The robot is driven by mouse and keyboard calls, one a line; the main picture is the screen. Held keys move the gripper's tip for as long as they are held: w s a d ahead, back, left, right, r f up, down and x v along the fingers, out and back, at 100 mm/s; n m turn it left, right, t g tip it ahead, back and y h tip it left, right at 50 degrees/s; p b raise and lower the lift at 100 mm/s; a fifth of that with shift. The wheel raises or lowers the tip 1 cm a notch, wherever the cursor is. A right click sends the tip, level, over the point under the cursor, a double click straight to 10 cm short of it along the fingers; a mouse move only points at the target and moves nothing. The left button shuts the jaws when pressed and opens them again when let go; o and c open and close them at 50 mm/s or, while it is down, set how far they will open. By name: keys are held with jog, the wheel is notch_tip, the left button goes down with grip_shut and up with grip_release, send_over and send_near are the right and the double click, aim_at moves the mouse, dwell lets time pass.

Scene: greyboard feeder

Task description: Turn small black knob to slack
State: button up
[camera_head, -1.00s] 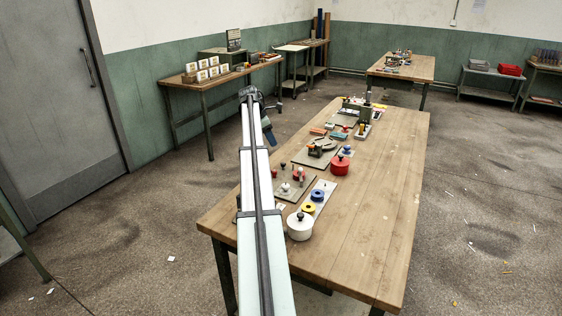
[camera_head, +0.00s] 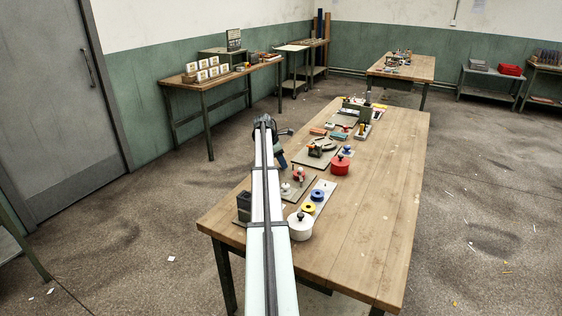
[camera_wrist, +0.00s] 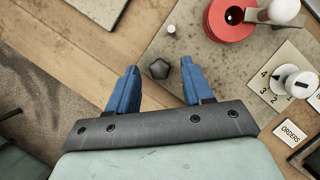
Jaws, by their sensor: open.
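In the wrist view a small black knob (camera_wrist: 160,69) with a faceted, roughly five-sided top stands on a grey board (camera_wrist: 214,72). I cannot make out a slack mark. In the head view my arm covers part of the bench and the small black knob cannot be made out.
Right of the knob are a red ring (camera_wrist: 231,17) with a white ball handle, a white numbered dial (camera_wrist: 286,84) and an ORDERS card (camera_wrist: 290,132). A small silver post (camera_wrist: 171,30) stands beyond it. The bench's right side (camera_head: 385,190) is clear.

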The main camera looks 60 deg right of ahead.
grip_shut()
dwell(0.5)
jog(key=shift+m, duration=0.3)
jog(key=m, duration=0.1)
jog(key=m+y, duration=0.1)
jog(key=shift+w+d+m+g, duration=0.2)
jog(key=shift+m+g, duration=0.1)
jog(key=shift+m, duration=0.1)
jog(key=m+y, duration=0.1)
jog(key=m, duration=0.2)
jog(key=shift+d+m+g, duration=0.15)
jog(key=shift+m+g, duration=0.15)
jog(key=shift+g, duration=0.1)
jog(key=m+y, duration=0.1)
jog(key=m, duration=0.2)
jog(key=shift+d+y, duration=0.15)
jog(key=shift+y, duration=0.25)
jog(key=shift+d+m+t+y, duration=0.1)
jog(key=shift+m+t+y, duration=0.3)
jog(key=shift+m, duration=1.3)
